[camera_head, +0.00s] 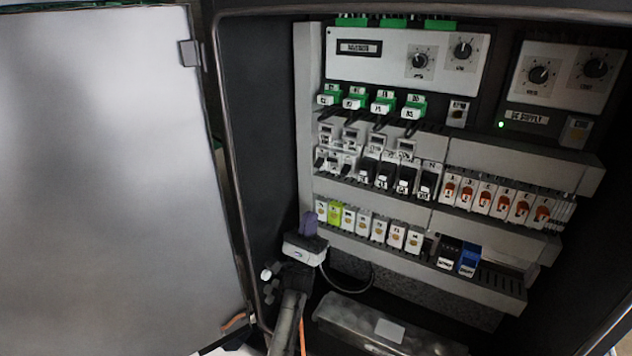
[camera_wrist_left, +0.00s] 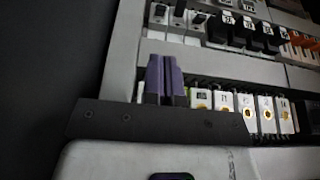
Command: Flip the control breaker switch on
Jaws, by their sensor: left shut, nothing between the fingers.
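The open electrical cabinet holds rows of switches and breakers; I cannot tell which one is the control breaker. A middle row of black-lever breakers (camera_head: 396,177) shows in the head view, and its lower ends show at the top of the left wrist view (camera_wrist_left: 246,31). Orange-lever breakers (camera_head: 495,199) stand to their right. My left gripper (camera_head: 309,222) has purple fingers, shut and empty, just left of the bottom row of white modules (camera_head: 379,230). In the left wrist view the fingertips (camera_wrist_left: 166,66) point up beside those modules and overlap the rail. My right gripper is not in view.
The cabinet door (camera_head: 110,180) stands open on the left. Control panels with knobs (camera_head: 405,58) and green connectors (camera_head: 383,101) sit above. Black and blue modules (camera_head: 458,257) are at lower right, and a grey duct (camera_head: 380,330) lies below. The dark left wall is close to my gripper.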

